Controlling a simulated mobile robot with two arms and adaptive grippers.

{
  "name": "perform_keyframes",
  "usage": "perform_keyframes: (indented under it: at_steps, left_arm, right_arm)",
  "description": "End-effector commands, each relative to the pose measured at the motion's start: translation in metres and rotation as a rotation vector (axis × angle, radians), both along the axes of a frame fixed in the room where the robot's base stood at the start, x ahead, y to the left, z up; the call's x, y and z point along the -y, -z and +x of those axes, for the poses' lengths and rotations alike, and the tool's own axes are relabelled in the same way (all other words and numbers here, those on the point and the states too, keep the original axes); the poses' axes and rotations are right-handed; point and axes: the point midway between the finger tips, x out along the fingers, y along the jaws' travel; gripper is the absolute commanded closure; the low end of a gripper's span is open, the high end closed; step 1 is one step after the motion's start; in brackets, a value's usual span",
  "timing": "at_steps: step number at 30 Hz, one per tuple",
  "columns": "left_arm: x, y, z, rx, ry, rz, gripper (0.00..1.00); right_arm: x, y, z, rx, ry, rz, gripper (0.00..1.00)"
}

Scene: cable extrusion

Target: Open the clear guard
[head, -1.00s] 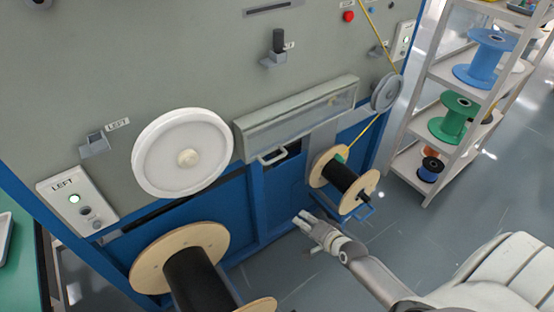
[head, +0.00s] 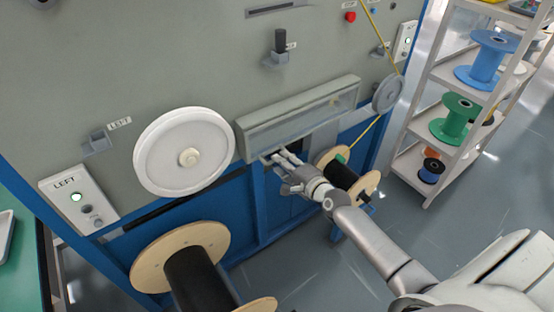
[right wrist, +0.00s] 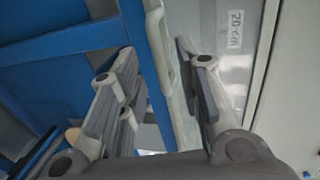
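The clear guard (head: 310,112) is a long see-through cover in a grey frame on the machine's front, and it is down. It also shows in the right wrist view as a pale panel (right wrist: 212,50). A white bar handle (right wrist: 157,35) runs along its lower edge. My right gripper (head: 282,157) is at the handle, just under the guard's left part. In the right wrist view my right gripper (right wrist: 155,62) has its fingers apart, with the handle between them. I cannot see clear contact. In the head view the handle is mostly hidden by the fingers. My left gripper is not in view.
A white wheel (head: 165,150) is left of the guard and a smaller grey wheel (head: 387,93) is right, with a yellow cable. A black-wound spool (head: 345,172) sits close beside my right forearm. A larger spool (head: 200,285) stands lower left. Shelves (head: 410,160) stand at right.

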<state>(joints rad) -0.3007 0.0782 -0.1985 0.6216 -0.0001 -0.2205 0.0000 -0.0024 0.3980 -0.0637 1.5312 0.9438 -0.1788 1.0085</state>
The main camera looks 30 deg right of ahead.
Motion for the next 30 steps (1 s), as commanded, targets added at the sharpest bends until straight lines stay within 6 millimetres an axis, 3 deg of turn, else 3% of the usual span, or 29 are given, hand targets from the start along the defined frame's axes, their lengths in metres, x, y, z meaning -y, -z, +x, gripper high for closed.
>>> perform_keyframes:
  at_steps: [9,20,28,30]
  left_arm:
    - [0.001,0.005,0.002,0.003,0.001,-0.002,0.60]
    - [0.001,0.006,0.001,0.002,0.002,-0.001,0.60]
    - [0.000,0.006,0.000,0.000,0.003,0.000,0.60]
    - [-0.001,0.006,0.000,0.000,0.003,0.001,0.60]
  right_arm:
    - [-0.005,0.008,0.032,-0.001,0.000,-0.001,0.68]
    - [-0.005,0.008,0.037,-0.001,0.000,-0.001,0.68]
    - [-0.005,0.008,0.036,-0.001,0.000,-0.001,0.99]
    - [-0.005,0.008,0.036,-0.001,0.000,-0.002,1.00]
